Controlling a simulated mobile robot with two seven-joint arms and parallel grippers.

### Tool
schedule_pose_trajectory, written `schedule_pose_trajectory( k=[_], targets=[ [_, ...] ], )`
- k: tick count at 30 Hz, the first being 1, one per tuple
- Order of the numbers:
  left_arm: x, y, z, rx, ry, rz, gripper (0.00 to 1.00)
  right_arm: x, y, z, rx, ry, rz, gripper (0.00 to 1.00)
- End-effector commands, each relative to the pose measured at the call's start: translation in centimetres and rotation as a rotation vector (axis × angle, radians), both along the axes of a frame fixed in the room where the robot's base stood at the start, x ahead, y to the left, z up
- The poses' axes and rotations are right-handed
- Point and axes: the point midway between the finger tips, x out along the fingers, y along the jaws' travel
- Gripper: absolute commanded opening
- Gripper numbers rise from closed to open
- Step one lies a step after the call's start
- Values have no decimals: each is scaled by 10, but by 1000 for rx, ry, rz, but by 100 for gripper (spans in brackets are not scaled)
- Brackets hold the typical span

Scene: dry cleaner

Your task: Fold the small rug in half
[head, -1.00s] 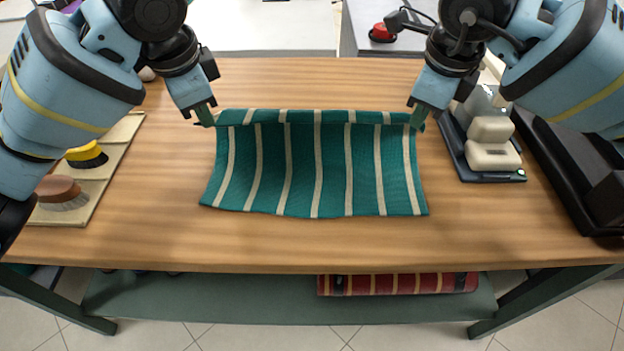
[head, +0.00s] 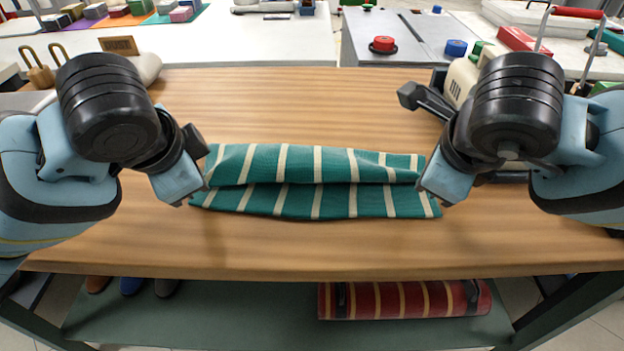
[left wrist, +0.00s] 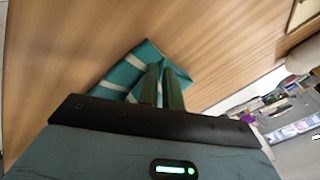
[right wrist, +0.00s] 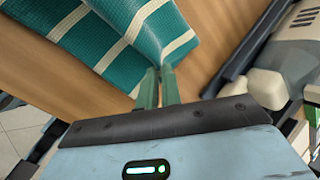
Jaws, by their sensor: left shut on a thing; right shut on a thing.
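The small rug (head: 318,190) is teal green with cream stripes and lies across the middle of the wooden table. Its far part is drawn over toward the near edge, so an upper layer lies above a lower strip that shows in front. My left gripper (head: 198,192) is shut on the rug at its left side; the rug also shows in the left wrist view (left wrist: 128,68). My right gripper (head: 432,190) is shut on the rug at its right side; striped cloth also fills the upper left of the right wrist view (right wrist: 110,40). The fingertips are mostly hidden in the head view.
The wooden table (head: 310,245) is clear in front of and behind the rug. A rolled red striped rug (head: 400,300) lies on the shelf below. A red button (head: 382,45) stands on the grey counter behind. A cream device (right wrist: 295,50) stands right of my right gripper.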

Motion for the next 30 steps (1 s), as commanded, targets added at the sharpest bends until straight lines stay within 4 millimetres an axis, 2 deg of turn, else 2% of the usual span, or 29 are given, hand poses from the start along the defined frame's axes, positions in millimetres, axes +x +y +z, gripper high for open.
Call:
schedule_pose_trajectory(
  k=[1, 4, 5, 6, 12, 21, 30],
  targets=[
    [1, 6, 0, 11, 1, 16, 0, 1, -6, 0, -11, 1, -17, 0],
    [1, 6, 0, 10, 2, 16, 0, 1, -6, 0, -12, 2, -18, 0],
    [1, 6, 0, 10, 2, 16, 9, 1, -6, 0, -11, 3, -18, 9],
    [1, 6, 0, 11, 2, 16, 15, 1, -6, 0, -11, 2, -16, 14],
    [1, 3, 0, 6, 3, 9, 40, 1, -4, 0, -8, 2, -10, 40],
    [-1, 2, 3, 4, 1, 3, 40, -1, -2, 3, -4, 1, -5, 40],
    [-16, 2, 39, 6, -4, 1, 40, -17, -1, 38, -4, -1, -2, 40]
  ],
)
